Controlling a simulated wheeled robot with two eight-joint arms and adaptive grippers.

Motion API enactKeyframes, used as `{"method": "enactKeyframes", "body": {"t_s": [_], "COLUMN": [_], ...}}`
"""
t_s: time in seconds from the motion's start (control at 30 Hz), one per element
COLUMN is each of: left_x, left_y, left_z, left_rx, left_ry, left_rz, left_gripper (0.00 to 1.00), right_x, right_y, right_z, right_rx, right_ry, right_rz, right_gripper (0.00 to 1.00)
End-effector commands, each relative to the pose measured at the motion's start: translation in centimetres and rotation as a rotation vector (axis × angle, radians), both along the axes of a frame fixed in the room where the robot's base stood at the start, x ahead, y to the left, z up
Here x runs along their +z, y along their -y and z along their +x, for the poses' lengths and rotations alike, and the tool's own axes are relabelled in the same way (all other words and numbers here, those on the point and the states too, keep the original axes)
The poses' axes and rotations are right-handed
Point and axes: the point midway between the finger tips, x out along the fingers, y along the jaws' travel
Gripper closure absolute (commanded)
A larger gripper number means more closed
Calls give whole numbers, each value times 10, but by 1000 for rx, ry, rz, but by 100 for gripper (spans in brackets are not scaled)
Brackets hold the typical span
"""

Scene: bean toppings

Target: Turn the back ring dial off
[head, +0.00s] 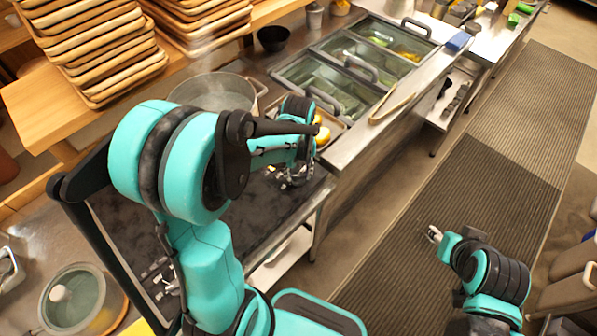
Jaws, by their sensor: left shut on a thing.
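The dark stove top (250,215) lies under my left arm. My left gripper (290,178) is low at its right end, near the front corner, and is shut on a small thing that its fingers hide. I cannot make out the back ring dial itself, as my arm and gripper cover that area. A steaming metal pot (258,84) stands behind my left arm, partly hidden by it. My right gripper (433,235) is over the floor mat, away from the stove, and its fingers are too small to read.
Stacked wooden trays (100,50) stand at the back left. Sunken food containers (335,85) and tongs (393,107) are on the counter right of the stove. The floor mat (450,200) on the right is clear.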

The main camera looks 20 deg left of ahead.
Motion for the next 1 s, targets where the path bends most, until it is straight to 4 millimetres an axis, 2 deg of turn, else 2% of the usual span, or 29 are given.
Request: {"method": "enactKeyframes", "body": {"t_s": [0.4, 1.0], "left_x": [0, 0], "left_y": [0, 0], "left_z": [0, 1], "left_rx": [253, 317], "left_ry": [1, 1], "left_rz": [1, 1], "left_gripper": [93, 93], "right_x": [-2, -3], "right_y": [0, 0], "right_z": [0, 0], "right_rx": [0, 0], "right_ry": [0, 0], "right_rz": [0, 0], "right_gripper": [60, 60]}}
